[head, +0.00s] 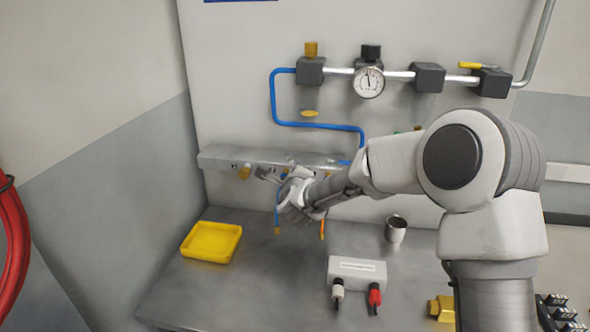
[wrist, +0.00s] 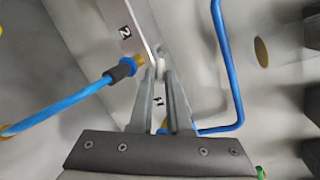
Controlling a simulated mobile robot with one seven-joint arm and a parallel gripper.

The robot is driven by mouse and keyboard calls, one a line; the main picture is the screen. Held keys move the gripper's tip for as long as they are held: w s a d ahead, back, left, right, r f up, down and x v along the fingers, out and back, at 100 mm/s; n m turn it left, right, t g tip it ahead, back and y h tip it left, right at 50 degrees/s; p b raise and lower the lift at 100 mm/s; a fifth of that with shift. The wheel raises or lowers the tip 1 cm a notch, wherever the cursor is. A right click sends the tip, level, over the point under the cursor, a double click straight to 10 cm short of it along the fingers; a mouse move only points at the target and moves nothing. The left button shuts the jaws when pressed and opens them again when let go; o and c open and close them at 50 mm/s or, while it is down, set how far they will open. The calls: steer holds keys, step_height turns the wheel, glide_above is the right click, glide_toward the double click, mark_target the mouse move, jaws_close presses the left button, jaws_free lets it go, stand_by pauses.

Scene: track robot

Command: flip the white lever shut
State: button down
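My gripper (wrist: 162,72) is in the lower middle of the wrist view, its two grey fingers pointing up at the underside of a pale rail. A narrow gap shows between the fingers. A small pale piece (wrist: 160,64), possibly the white lever, shows at the fingertips; I cannot tell whether they grip it or only flank it. In the head view my gripper (head: 268,174) is at the front of the grey rail (head: 225,155) on the back wall, partly hidden by my own wrist. I cannot make out the white lever there.
A blue hose with a dark collar (wrist: 122,70) is close left of the fingertips; a blue pipe (wrist: 228,60) runs on the right. Below are a yellow tray (head: 212,242), a white box (head: 357,270) with two plugs, and a metal cup (head: 396,229). The bench's front left is clear.

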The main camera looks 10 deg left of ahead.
steer(key=n+g+y+b, duration=0.1)
steer(key=y+b, duration=0.1)
steer(key=b, duration=0.2)
steer(key=w+d+n+g+y+b, duration=0.1)
steer(key=n+b, duration=0.1)
steer(key=b, duration=0.2)
steer(key=d+n+y+b, duration=0.1)
steer(key=y+b, duration=0.1)
steer(key=b, duration=0.3)
steer(key=shift+w+n+g+y, duration=0.3)
steer(key=shift+w+g, duration=0.1)
steer(key=shift+r, duration=0.15)
steer(key=c, duration=1.2)
jaws_free()
steer(key=shift+d, duration=0.1)
steer(key=shift+o, duration=0.2)
steer(key=shift+d, duration=0.1)
